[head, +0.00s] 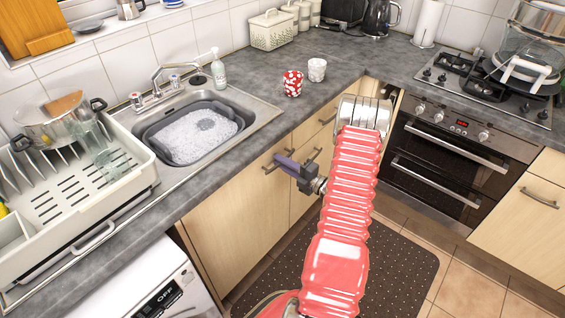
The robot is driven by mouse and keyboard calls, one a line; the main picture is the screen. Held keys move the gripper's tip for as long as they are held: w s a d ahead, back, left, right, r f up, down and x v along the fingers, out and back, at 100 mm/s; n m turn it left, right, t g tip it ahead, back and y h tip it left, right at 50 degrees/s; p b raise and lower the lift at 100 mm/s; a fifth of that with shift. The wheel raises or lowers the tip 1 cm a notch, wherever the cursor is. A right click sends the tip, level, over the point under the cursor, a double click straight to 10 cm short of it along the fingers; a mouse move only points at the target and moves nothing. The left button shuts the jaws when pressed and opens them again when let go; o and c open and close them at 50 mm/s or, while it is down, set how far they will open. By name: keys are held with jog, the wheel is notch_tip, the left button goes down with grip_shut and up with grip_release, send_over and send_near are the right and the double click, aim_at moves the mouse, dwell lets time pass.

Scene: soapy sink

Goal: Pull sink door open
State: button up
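The sink door (230,218) is a pale wood cabinet door under the counter, below the sink. It looks closed, flush with the cabinet front. Its metal handle (268,168) is near the door's upper right edge and is partly covered by my gripper. My gripper (280,163), with a purple-grey finger, is right at this handle. I cannot tell whether its fingers are around the handle or only beside it, nor whether they are open or shut. My red arm covers part of the cabinets to the right.
The steel sink (207,122) holds a grey basin of suds. A second cabinet door (303,190) is just right. A white washing machine (150,285) stands left, an oven (440,165) right. A dark dotted mat (395,270) covers open floor before the cabinets.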

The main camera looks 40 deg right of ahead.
grip_shut()
